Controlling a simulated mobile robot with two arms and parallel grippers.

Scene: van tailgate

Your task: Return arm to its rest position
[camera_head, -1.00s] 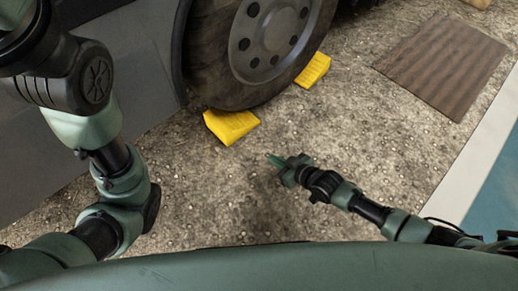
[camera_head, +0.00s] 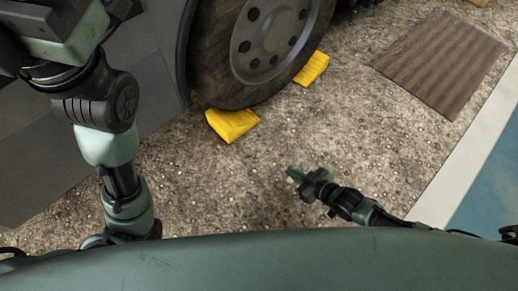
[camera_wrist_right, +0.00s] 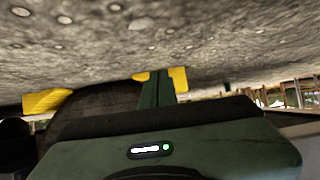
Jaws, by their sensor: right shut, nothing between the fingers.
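My right gripper (camera_head: 292,175) is low over the gravel ground in the head view, at the lower middle. It is shut and empty, with its fingers pointing up and left. In the right wrist view its closed fingers (camera_wrist_right: 157,88) stand together, with the gripper body below them. Two yellow wheel chocks sit at the tyre, one at its near side (camera_head: 232,124) and one at its far side (camera_head: 312,68). The right gripper is apart from both. My left arm (camera_head: 105,110) rises at the left of the head view; its gripper is not in view.
A vehicle wheel (camera_head: 265,45) stands at the top middle, beside a grey body panel at the left. A brown ribbed mat (camera_head: 440,62) lies at the upper right. A white strip and a blue area are at the right edge. Open gravel (camera_head: 340,130) lies between.

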